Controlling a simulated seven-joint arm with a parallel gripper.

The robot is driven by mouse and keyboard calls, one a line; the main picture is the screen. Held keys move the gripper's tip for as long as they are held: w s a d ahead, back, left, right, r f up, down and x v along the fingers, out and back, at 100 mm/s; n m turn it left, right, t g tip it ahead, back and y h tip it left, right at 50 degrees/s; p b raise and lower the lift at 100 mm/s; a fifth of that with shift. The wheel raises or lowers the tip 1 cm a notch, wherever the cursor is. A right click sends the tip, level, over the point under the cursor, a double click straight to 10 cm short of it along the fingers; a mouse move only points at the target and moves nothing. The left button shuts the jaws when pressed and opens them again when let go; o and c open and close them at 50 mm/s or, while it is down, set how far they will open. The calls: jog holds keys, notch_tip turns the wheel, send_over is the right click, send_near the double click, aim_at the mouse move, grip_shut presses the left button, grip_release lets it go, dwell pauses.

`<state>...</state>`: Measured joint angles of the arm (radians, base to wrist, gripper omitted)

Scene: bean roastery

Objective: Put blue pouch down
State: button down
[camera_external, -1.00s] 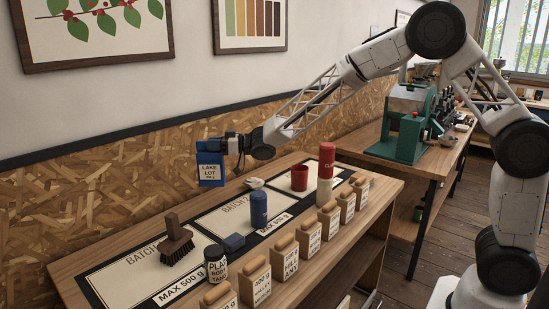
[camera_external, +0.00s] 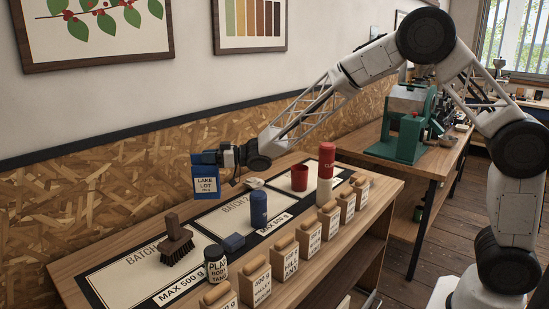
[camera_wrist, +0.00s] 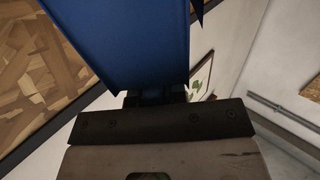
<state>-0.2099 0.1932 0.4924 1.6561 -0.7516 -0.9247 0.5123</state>
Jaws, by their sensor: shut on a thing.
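In the wrist view the blue pouch (camera_wrist: 130,40) fills the upper middle, in front of my gripper (camera_wrist: 155,97). The pouch is clear of the table surface. Below it lie the batch mats; the left one (camera_external: 130,280) is marked BATCH and MAX 500 g, and the middle one (camera_external: 225,225) is marked BATCH 2.
A brown brush (camera_external: 176,248) stands on the left mat. A blue cylinder (camera_external: 259,208), a blue block (camera_external: 234,242), a dark jar (camera_external: 215,263), a red cup (camera_external: 299,178) and a tall red-and-white container (camera_external: 325,172) stand nearby. Several labelled boxes (camera_external: 285,261) line the front edge.

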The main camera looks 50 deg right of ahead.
aim_at(212, 173)
jog(key=shift+f, duration=1.35)
jog(key=shift+f, duration=2.05)
jog(key=c, duration=1.2)
grip_release()
jog(key=shift+o, duration=0.2)
jog(key=shift+r, duration=0.2)
jog(key=shift+s+d, duration=0.3)
jog(key=shift+d, duration=0.05)
jog(key=v, duration=1.1)
